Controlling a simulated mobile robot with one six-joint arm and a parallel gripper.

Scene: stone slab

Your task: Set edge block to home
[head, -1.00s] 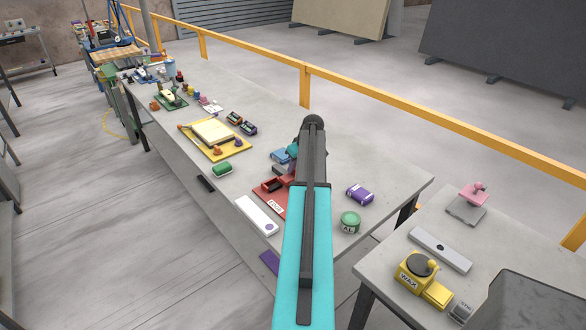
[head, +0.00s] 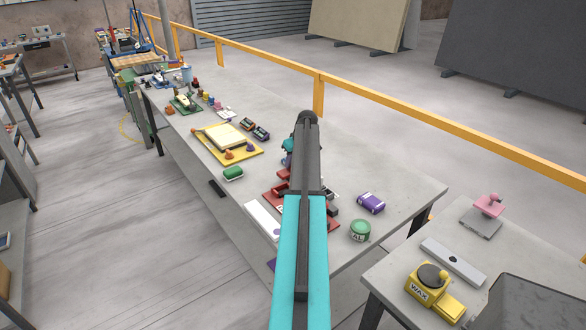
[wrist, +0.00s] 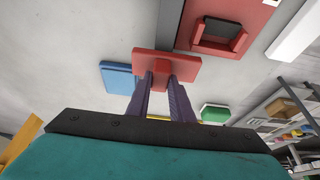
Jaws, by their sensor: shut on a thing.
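My gripper (wrist: 160,84) has two purple fingers shut on the stem of a red block (wrist: 190,66); I take it as the edge block. In the wrist view, its wide red plate lies beyond the fingertips. Whether it touches anything below cannot be told. A red base (wrist: 253,14) with a raised red frame around a dark recess lies up and to the right of it; I cannot tell whether this is home. The red base also shows in the head view (head: 327,226), partly behind my arm. My arm hides most of the gripper there.
A blue block (wrist: 117,78) lies left of the held block and a green block (wrist: 214,113) lies to its lower right. In the head view, a purple block (head: 371,202) and a green round tin (head: 360,230) stand right of the base. A white plate (head: 262,220) lies left.

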